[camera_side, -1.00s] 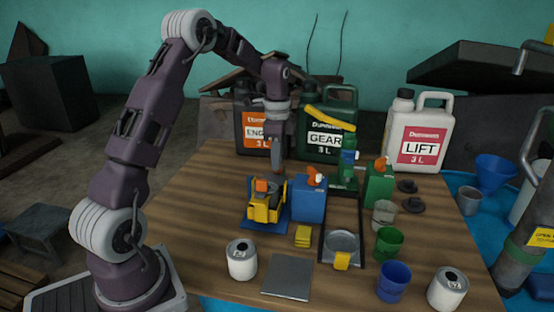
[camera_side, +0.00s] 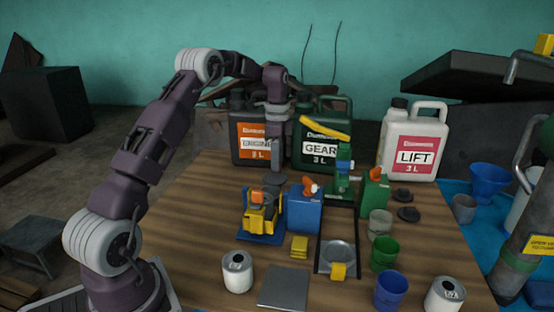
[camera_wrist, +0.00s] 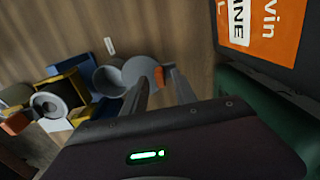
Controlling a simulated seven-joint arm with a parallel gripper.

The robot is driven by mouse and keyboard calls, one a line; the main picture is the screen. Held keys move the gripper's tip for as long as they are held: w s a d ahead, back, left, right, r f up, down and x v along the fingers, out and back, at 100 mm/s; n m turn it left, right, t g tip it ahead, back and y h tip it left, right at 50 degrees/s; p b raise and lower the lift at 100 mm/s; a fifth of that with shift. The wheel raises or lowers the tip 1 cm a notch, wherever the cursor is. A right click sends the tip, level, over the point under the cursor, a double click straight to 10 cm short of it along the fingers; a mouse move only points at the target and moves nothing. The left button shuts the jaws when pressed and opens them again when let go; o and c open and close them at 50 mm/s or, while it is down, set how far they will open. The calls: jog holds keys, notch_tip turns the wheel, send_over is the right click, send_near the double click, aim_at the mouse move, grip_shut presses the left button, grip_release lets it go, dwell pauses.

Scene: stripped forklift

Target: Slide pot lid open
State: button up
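A small grey pot (camera_wrist: 108,78) stands on the table, seen from above in the wrist view. A grey disc-shaped lid (camera_wrist: 139,70) lies offset from it, towards the jerrycans, overlapping its edge. An orange piece (camera_wrist: 158,77) shows on the lid's far side, beside one finger; whether they touch is unclear. My gripper (camera_wrist: 157,82) has its two fingers apart, with a gap between them. In the side view my gripper (camera_side: 276,169) points down just above the dark round lid (camera_side: 274,179), behind the yellow machine. The pot's body is mostly hidden there.
The yellow machine (camera_side: 261,217) is close in front, with a blue can (camera_side: 305,211) beside it. Orange-labelled (camera_side: 252,145) and green (camera_side: 321,150) jerrycans stand close behind my gripper. Cups and white tins occupy the front; the left tabletop is clear.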

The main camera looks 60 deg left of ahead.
notch_tip(320, 180, up, 7)
dwell(0.4)
jog(key=s+d+r+n+t, duration=0.2)
jog(key=s+d+r, duration=0.5)
jog(key=d, duration=0.3)
jog(key=s+d+r+n+t, duration=0.1)
jog(key=s+d+r+n, duration=0.2)
jog(key=s+d+r, duration=0.5)
jog(key=s+d+f+n+t, duration=0.1)
jog(key=s+d+f, duration=0.3)
jog(key=s, duration=0.4)
jog(key=s+d+f+n+t, duration=0.1)
jog(key=s+d+f+n, duration=0.2)
jog(key=s, duration=0.5)
jog(key=shift+s+d+f+t, duration=0.3)
jog(key=shift+d+f, duration=0.2)
jog(key=shift+d, duration=0.55)
